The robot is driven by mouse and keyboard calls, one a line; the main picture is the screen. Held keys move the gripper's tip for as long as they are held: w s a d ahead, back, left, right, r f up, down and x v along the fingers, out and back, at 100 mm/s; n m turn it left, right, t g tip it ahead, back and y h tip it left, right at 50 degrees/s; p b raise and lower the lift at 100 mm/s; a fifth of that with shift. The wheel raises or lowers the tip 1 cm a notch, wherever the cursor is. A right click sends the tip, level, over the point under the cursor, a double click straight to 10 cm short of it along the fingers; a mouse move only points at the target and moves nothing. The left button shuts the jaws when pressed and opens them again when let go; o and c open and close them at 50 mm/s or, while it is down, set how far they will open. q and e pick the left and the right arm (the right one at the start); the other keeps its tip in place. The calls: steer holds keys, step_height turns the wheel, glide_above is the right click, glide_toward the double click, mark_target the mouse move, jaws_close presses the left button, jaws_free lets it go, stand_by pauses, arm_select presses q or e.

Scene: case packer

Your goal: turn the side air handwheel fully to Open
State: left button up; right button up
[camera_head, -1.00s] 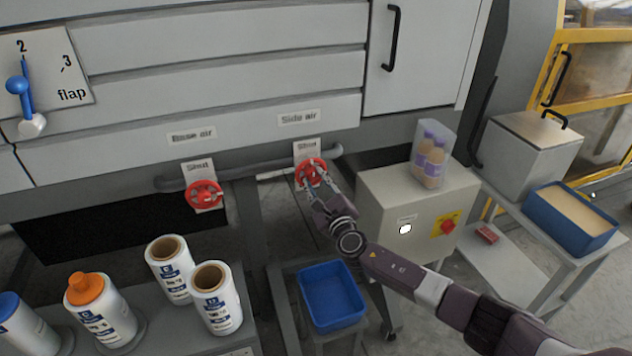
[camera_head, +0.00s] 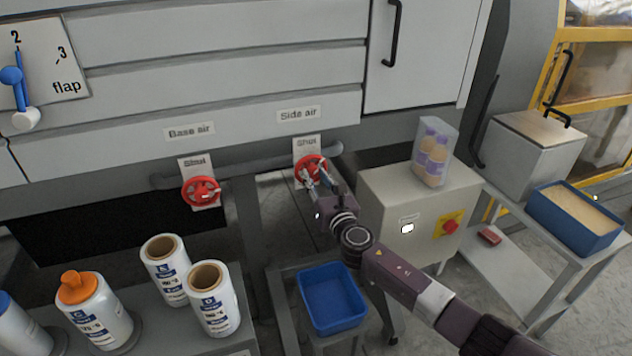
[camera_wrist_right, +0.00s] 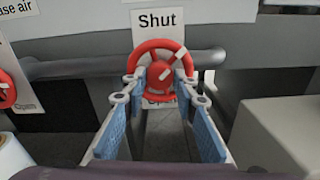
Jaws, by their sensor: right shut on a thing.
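The red side air handwheel (camera_head: 309,163) is on the pipe under the "Side air" label (camera_head: 299,114). A "Shut" plate (camera_head: 306,143) is right above it. In the right wrist view the handwheel (camera_wrist_right: 159,76) is straight ahead, with a white mark on its face tilted to the upper right. My right gripper (camera_head: 318,178) is at the wheel, one finger on each side, and shut on it. Both blue-padded fingers (camera_wrist_right: 161,95) show in the wrist view; they partly hide the lower rim and the lettering below it. My left gripper is not in view.
The red base air handwheel (camera_head: 201,191) is to the left on the same pipe. A grey box (camera_head: 385,205) with a red knob stands close right of my gripper. A blue bin (camera_head: 332,298) is below. White bottles and rolls (camera_head: 165,270) stand at lower left.

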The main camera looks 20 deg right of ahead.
steer(key=m+b, duration=0.1)
steer(key=m, duration=0.2)
steer(key=shift+f+m, duration=0.15)
steer(key=shift+m, duration=0.25)
steer(key=m, duration=0.3)
steer(key=shift+m+b, duration=0.3)
steer(key=shift+b, duration=0.1)
steer(key=m+b, duration=0.1)
steer(key=m, duration=1.1)
steer(key=shift+m, duration=0.3)
steer(key=m, duration=0.3)
steer(key=shift+m, duration=0.3)
steer(key=shift+m+p, duration=0.3)
steer(key=shift+m, duration=1.5)
steer(key=o, duration=1.2)
steer(key=shift+c, duration=0.2)
